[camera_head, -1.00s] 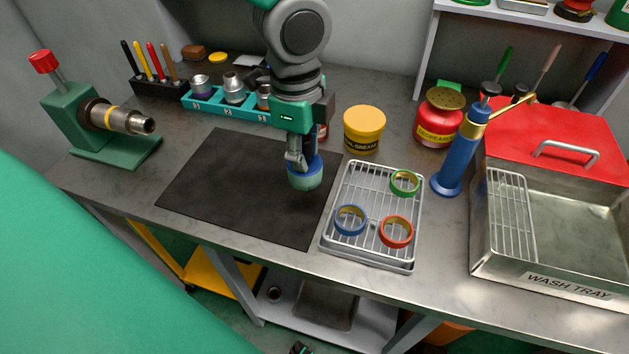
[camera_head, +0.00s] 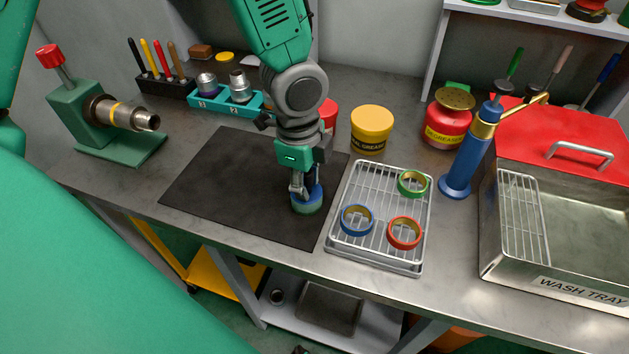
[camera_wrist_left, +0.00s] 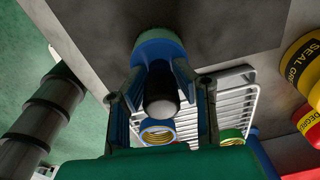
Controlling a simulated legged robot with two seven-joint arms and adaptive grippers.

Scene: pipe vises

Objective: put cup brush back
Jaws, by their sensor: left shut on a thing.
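The cup brush (camera_head: 307,203) has a blue body and a pale green-blue rim. My left gripper (camera_head: 304,186) is shut on it, and the brush hangs at the right part of the black mat (camera_head: 225,185). I cannot tell whether it touches the mat. In the left wrist view the cup brush (camera_wrist_left: 157,48) is blue with a black stem, between the two fingers of my left gripper (camera_wrist_left: 160,92). My right gripper is not in view.
Right of the mat, a wire-rack tray (camera_head: 378,255) holds blue, red and green rings. Behind stand a yellow grease tub (camera_head: 371,130), a red degreaser can (camera_head: 447,118) and a teal socket holder (camera_head: 222,103). A blue pump (camera_head: 466,160) and wash tray (camera_head: 575,290) are right, a green vise (camera_head: 88,125) left.

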